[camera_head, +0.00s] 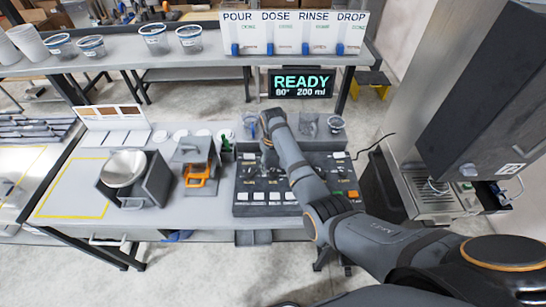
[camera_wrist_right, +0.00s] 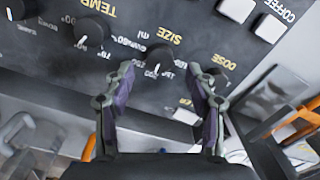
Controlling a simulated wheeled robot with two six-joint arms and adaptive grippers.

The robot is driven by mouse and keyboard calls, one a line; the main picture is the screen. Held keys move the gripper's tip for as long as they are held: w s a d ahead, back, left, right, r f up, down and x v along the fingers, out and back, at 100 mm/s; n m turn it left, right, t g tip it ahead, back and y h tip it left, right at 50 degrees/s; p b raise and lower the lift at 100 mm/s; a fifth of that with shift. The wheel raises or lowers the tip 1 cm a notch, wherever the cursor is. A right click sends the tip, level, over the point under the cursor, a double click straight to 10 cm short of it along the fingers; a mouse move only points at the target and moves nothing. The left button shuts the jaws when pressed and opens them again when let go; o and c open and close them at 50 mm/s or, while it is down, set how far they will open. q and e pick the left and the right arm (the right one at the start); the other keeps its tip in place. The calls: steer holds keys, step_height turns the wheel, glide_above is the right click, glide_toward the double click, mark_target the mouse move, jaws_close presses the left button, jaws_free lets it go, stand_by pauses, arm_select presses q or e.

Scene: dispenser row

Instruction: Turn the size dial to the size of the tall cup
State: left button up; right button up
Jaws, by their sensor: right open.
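The dark control panel (camera_head: 243,197) stands on the bench and carries several dials. In the right wrist view the black SIZE dial (camera_wrist_right: 160,60) has a white pointer mark and sits just beyond and between my fingertips. The TEMP dial (camera_wrist_right: 90,32) is to its left and the DOSE dial (camera_wrist_right: 223,62) to its right. My right gripper (camera_wrist_right: 163,78) is open and empty, its fingers either side of the SIZE dial; I cannot tell whether they touch it. Several clear cups (camera_head: 308,123) stand behind the panel; I cannot tell which is the tall one.
The display (camera_head: 300,83) reads READY, 80°, 200 ml. A grey and orange device (camera_head: 198,172) and a metal bowl (camera_head: 124,168) stand left of the panel. A coffee machine (camera_head: 436,195) is at the right. A sign (camera_head: 295,30) stands on the back bench.

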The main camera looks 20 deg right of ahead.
mark_target(273, 173)
step_height(273, 173, up, 9)
steer(key=shift+f, duration=0.15)
stand_by(0.4)
